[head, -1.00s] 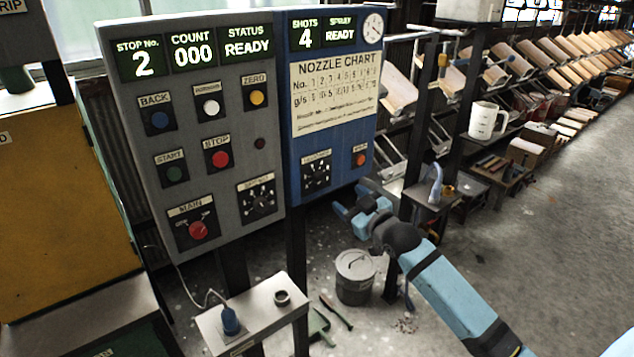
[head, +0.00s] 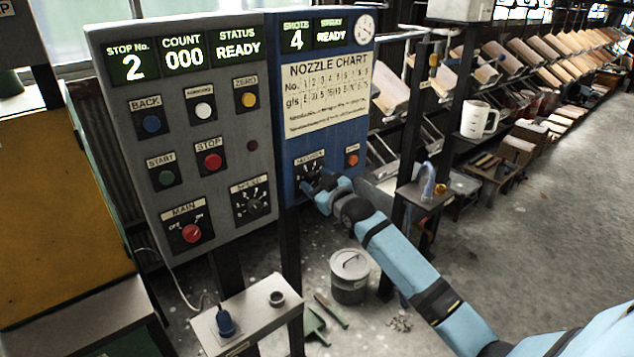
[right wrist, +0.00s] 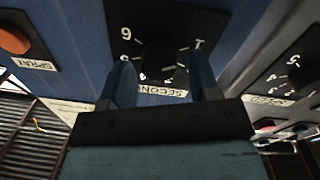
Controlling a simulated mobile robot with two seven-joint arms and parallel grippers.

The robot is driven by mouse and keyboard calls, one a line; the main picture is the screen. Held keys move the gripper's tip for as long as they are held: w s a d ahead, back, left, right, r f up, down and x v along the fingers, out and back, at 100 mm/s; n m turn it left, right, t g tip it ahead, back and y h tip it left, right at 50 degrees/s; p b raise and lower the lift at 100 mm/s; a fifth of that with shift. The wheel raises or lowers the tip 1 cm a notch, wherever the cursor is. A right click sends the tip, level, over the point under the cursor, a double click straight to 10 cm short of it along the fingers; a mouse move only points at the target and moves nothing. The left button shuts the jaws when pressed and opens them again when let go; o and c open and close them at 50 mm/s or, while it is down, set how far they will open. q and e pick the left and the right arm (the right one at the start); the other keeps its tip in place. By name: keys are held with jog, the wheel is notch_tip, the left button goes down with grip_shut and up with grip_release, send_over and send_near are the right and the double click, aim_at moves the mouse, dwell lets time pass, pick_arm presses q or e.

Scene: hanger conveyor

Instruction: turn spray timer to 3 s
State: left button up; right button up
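The spray timer (head: 309,168) is a black dial on the lower part of the blue panel, with white marks around it. In the right wrist view the dial (right wrist: 164,62) appears upside down above its "SECOND..." label, and its knob's pointer setting cannot be read. My right gripper (head: 318,184) is at the dial and partly covers it. In the right wrist view its two blue fingers (right wrist: 162,80) are spread, one to each side of the dial's middle. I cannot tell whether they touch the knob. My left gripper is not in view.
An orange spray button (head: 352,160) sits right of the timer. The grey panel (head: 225,140) at left carries buttons, a speed dial (head: 254,204) and a red main switch (head: 191,233). A small table (head: 255,318) and a lidded bin (head: 350,275) stand below.

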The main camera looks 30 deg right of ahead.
jog(key=c, duration=0.7)
